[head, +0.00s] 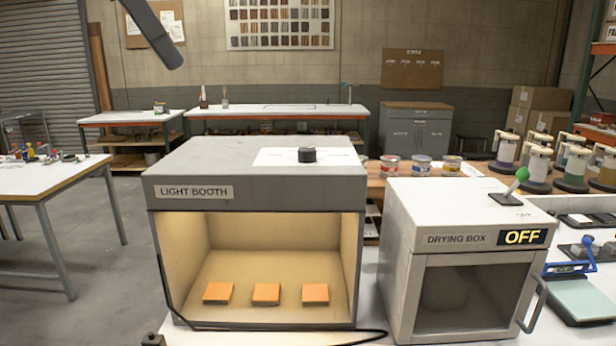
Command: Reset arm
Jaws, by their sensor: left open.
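My left gripper (168,52) shows as a dark, slanting shape that comes in from the top edge at the upper left. It is open and nothing shows in it. It hangs in the air, clear of the light booth (262,189) below. Only its end part is in view. My right gripper is not in view.
Several orange samples (266,293) lie inside the lit booth, with a black knob (307,155) on its top. A drying box (462,275) reading OFF, with a green-tipped lever (518,179), stands right. Colorant dispensers (538,165) stand behind. A table (40,178) is left; floor between is clear.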

